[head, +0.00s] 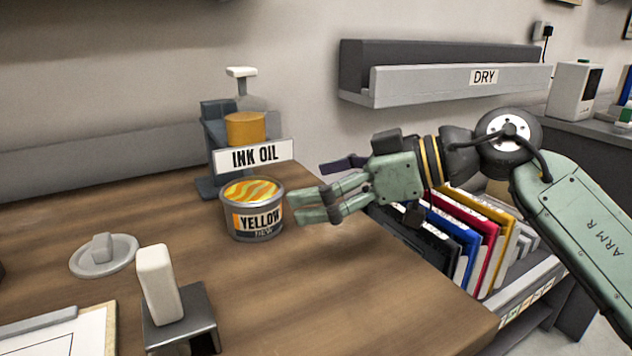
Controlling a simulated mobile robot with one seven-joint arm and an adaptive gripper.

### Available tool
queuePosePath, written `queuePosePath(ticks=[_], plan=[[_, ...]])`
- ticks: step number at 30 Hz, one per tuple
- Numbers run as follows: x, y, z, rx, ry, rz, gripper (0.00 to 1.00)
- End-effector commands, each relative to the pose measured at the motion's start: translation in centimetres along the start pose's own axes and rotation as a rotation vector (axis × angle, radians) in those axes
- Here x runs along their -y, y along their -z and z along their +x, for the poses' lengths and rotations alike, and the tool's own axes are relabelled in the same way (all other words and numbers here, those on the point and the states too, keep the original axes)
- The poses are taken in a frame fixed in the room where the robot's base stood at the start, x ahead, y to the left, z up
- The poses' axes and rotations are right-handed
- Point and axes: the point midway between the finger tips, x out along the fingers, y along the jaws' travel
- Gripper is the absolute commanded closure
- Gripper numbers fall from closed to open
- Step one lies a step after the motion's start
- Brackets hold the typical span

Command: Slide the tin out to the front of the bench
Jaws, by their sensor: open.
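The tin (253,221) is a round grey can with a "YELLOW" label and a yellow-orange swirled top. It stands upright on the wooden bench (330,310), in front of the ink oil holder. My gripper (294,207) comes in from the right, with its fingers pointing left at the tin. The fingers are open, and the fingertips are close to the tin's right side. I cannot tell whether they touch it. Nothing shows between the fingers.
The ink oil holder (252,156) with a pump bottle stands right behind the tin. A grey round lid (104,262), a white block on a grey stand (180,322) and a clipboard (95,335) lie front left. Coloured folders (470,235) stand beyond the bench's right edge. Bench front right is clear.

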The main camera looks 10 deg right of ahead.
Motion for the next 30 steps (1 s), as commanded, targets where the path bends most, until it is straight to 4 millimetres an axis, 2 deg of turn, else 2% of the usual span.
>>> queuePosePath(ticks=[5,15,21,25,30], plan=[[0.0,0.0,0.9,0.000,0.003,-0.001,0.06],[0.1,0.1,6.8,0.000,0.006,-0.003,0.06],[0.1,0.1,9.6,-0.002,0.003,-0.002,0.06],[0.1,0.1,10.5,-0.001,0.002,-0.001,0.06],[0.0,0.1,10.8,-0.003,0.000,-0.001,0.06]])
